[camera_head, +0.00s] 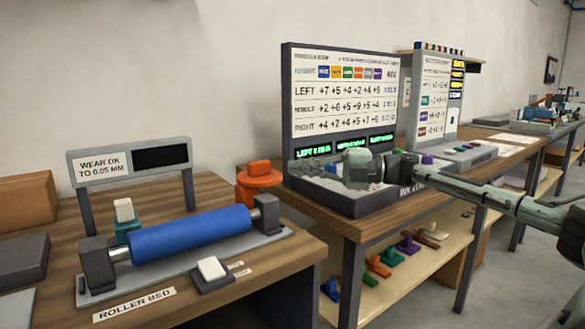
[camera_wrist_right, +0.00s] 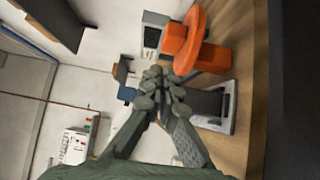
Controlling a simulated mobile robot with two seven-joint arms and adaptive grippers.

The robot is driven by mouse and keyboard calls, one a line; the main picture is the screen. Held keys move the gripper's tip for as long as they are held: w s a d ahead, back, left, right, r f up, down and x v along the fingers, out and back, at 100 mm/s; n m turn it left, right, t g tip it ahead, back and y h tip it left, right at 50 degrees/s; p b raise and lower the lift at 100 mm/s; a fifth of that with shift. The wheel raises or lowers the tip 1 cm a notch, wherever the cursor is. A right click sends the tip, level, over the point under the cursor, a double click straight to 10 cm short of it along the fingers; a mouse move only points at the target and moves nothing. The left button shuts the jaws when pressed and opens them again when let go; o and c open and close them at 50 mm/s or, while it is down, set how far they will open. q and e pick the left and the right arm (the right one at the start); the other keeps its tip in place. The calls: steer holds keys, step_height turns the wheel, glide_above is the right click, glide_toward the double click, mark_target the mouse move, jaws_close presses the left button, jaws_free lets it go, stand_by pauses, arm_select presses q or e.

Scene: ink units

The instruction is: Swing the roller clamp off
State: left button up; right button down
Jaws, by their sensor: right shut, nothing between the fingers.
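A blue roller (camera_head: 190,234) lies across the grey roller bed (camera_head: 150,278), between two dark end blocks. An orange fixture with a round disc (camera_head: 259,178) stands behind the bed's right end; it also shows in the right wrist view (camera_wrist_right: 183,45). I cannot tell which part is the roller clamp. My right gripper (camera_head: 318,168) is shut and empty in front of the ink display board, to the right of the orange fixture. In the right wrist view its fingertips (camera_wrist_right: 160,85) meet beside the orange fixture; contact is unclear. My left gripper is out of view.
A sign stand (camera_head: 128,175) rises behind the roller bed. A white-topped block (camera_head: 212,270) sits at the bed's front. The display board (camera_head: 345,90) stands behind my right gripper. Several coloured tools (camera_head: 378,267) lie on the lower shelf. A cardboard box (camera_head: 25,200) stands at the left.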

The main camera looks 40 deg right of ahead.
arm_select(q)
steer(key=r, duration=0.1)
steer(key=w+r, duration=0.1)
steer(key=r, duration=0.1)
steer(key=shift+b, duration=0.35)
arm_select(e)
steer(key=s+d, duration=0.1)
steer(key=d, duration=0.7)
steer(key=shift+s+f, duration=0.25)
steer(key=shift+f, duration=0.1)
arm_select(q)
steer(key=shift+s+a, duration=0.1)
